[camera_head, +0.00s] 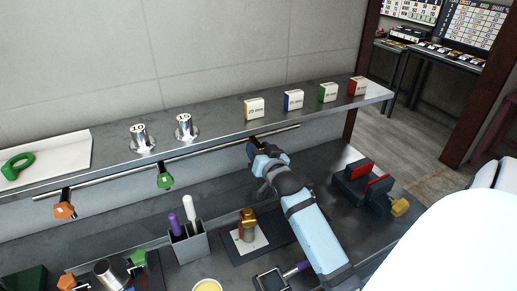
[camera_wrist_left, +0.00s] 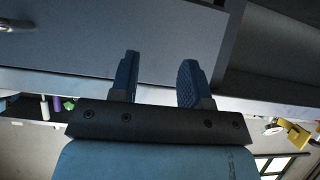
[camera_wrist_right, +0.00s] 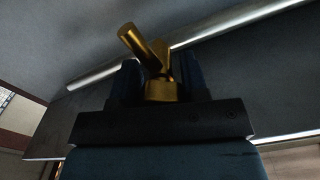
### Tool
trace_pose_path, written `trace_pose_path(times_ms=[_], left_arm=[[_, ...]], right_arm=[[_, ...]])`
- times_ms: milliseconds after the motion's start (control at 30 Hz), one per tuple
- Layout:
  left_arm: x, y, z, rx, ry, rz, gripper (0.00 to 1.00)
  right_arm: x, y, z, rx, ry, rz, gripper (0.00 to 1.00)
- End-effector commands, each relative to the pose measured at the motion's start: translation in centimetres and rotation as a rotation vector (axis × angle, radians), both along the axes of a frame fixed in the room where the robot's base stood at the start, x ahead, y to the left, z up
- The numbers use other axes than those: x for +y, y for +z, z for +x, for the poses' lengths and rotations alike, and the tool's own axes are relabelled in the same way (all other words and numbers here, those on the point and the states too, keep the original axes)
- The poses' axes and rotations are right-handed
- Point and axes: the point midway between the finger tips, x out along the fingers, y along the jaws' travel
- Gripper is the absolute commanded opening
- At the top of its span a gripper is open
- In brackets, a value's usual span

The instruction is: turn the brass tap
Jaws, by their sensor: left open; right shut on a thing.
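A brass tap (camera_wrist_right: 161,72) with a stubby, angled handle shows in the right wrist view, between the fingers of my right gripper (camera_wrist_right: 150,88). That gripper is shut on it. In the head view my right gripper (camera_head: 256,148) is at the rail under the shelf, and its jaws hide most of what they hold. Another brass fitting (camera_head: 248,222) stands on a white plate on the bench. My left gripper (camera_wrist_left: 158,80) is open and empty in the left wrist view, in front of a grey surface.
A metal rail (camera_head: 110,179) carries an orange tap (camera_head: 64,211) and a green tap (camera_head: 164,181). The shelf (camera_head: 215,136) above holds small boxes and two metal fittings. A grey holder (camera_head: 188,246) and a red-and-black block (camera_head: 362,184) stand on the bench.

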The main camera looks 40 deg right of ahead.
Motion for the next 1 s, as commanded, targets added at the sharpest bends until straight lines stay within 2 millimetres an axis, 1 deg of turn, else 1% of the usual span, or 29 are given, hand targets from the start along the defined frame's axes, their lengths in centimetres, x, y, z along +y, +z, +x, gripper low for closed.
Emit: trace_pose_path(times_ms=[33,100,200,300,500,533,633,900,1000], left_arm=[[0.0,1.0,0.0,0.0,-0.001,0.001,0.43],[0.0,1.8,0.0,-0.002,0.0,0.002,0.43],[0.0,2.3,0.0,-0.003,-0.001,0.002,0.43],[0.0,2.2,0.0,-0.003,-0.001,0.002,0.43],[0.1,1.8,-0.1,0.003,-0.001,0.004,0.43],[0.1,1.7,-0.1,0.004,-0.001,0.004,0.43],[0.1,1.7,-0.2,0.005,-0.001,0.005,0.43],[0.1,1.8,-0.1,0.002,0.0,0.004,0.43],[0.1,1.9,-0.1,0.0,0.0,0.004,0.43]], right_arm=[[0.0,0.5,0.0,0.016,0.002,-0.043,0.18],[-0.1,0.5,0.0,0.041,0.001,-0.115,0.18],[-0.1,0.3,0.0,0.064,0.0,-0.195,0.18],[-0.1,0.1,0.0,0.072,0.0,-0.221,0.18],[-0.1,0.0,0.0,0.07,0.0,-0.221,0.18],[-0.1,0.0,0.0,0.07,0.0,-0.221,0.44],[-0.1,0.0,0.0,0.071,0.0,-0.22,0.67],[-0.1,0.0,-0.1,0.071,0.0,-0.219,0.67],[0.1,-0.1,-0.6,0.072,0.0,-0.219,0.67]])
